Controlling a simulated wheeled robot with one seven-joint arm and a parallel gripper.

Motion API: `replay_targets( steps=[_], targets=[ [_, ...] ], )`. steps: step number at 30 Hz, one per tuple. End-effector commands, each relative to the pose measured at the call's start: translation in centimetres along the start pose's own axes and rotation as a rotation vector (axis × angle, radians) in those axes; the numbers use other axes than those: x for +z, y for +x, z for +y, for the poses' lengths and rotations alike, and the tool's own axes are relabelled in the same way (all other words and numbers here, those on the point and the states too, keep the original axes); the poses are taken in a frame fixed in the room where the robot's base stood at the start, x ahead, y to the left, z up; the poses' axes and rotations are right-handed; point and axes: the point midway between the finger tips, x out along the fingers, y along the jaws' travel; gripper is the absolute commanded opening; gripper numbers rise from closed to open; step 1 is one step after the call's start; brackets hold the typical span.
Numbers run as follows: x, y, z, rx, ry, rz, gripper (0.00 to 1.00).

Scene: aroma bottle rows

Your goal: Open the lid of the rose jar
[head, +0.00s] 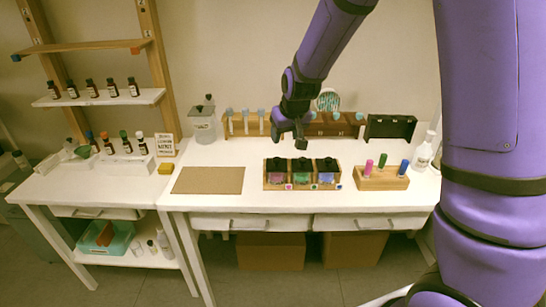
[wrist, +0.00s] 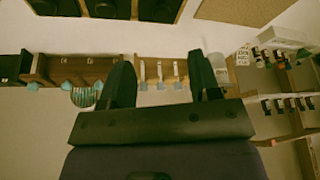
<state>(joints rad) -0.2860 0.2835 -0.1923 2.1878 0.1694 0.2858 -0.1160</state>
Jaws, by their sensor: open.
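A wooden box (head: 303,189) on the white table holds three square jars with black lids, all shut. The left jar (head: 275,178) has pink contents and looks like the rose jar; any label is too small to read. The middle jar (head: 301,177) is green and the right jar (head: 327,177) blue-violet. My gripper (head: 288,140) hangs above and behind the left jar, apart from it, open and empty. In the wrist view my open fingers (wrist: 163,78) point away from the jars. The black lid of the pink jar (wrist: 160,8) shows at the top edge, partly cut off.
A brown mat (head: 208,180) lies left of the box. A wooden stand (head: 382,180) with coloured sticks stands right. Behind are a wooden rack (head: 247,125), a black rack (head: 390,127) and a glass container (head: 203,125). A white bottle (head: 424,152) stands far right.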

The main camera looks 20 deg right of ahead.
Motion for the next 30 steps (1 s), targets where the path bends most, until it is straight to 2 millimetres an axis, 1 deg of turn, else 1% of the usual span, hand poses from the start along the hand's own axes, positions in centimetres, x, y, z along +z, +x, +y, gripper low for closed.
replay_targets(
  steps=[1,8,11,21,24,30],
  targets=[
    [-0.1,0.7,-0.1,0.003,-0.003,-0.001,0.57],
    [-0.3,2.2,-0.1,0.008,-0.006,-0.001,0.57],
    [-0.2,3.5,0.0,0.008,-0.005,-0.003,0.57],
    [-0.2,9.0,0.0,0.008,-0.004,-0.003,0.57],
    [-0.2,10.2,-0.1,0.007,-0.006,-0.002,0.57],
    [-0.2,11.7,0.0,0.007,-0.004,-0.001,0.57]
  ],
)
